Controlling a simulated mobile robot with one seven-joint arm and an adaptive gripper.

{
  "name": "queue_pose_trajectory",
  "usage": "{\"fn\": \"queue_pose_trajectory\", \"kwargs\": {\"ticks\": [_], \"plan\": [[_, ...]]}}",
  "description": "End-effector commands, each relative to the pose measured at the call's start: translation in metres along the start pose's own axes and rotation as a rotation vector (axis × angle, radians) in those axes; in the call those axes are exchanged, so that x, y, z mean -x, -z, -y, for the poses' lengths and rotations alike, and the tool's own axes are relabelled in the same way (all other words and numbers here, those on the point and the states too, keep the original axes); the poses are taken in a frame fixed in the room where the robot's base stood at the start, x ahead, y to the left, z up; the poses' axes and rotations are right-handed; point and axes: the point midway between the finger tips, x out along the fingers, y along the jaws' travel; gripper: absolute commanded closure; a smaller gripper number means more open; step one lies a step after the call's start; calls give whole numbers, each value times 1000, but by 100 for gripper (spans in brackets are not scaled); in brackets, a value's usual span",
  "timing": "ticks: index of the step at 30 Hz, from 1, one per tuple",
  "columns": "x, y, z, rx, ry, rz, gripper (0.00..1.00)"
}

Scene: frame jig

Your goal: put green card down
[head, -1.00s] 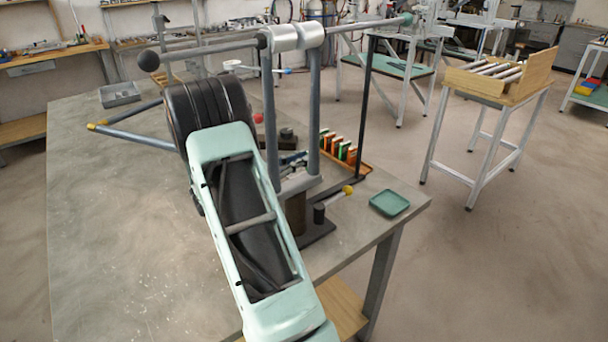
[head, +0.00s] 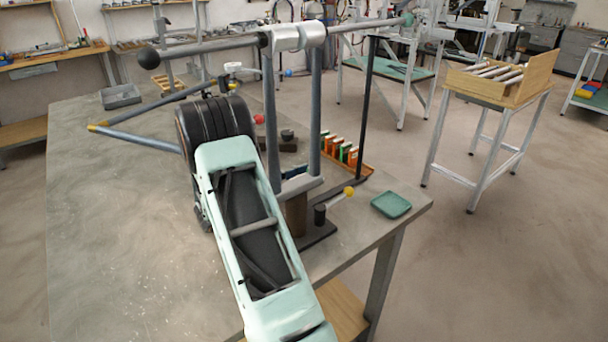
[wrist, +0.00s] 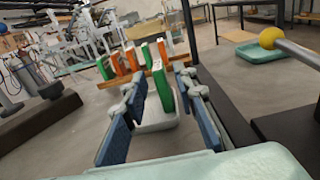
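In the wrist view my gripper (wrist: 162,78) has its two blue-padded fingers spread apart. A green card (wrist: 163,88) stands upright and slightly tilted between the fingertips, nearer the right finger. Its lower end is at a pale grey, tray-like piece (wrist: 155,122); whether it rests there I cannot tell. Gaps show beside the card, so the fingers do not appear to grip it. In the head view my gripper is mostly hidden behind the grey posts, with a bit of blue pad (head: 292,172) showing.
A wooden rack (head: 368,169) with several orange and green cards stands beyond. A teal tray (head: 391,204) lies at the table's right corner. The grey posts (head: 315,120), crossbar (head: 200,48) and yellow-knobbed lever (head: 348,191) stand close to my arm.

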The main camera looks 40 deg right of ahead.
Motion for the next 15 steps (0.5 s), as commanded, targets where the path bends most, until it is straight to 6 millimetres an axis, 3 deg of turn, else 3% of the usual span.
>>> {"fn": "queue_pose_trajectory", "kwargs": {"ticks": [10, 15], "plan": [[0, -6, 0, -1, 0, 0, 73], [26, -4, -2, 0, -5, 0, 73]]}}
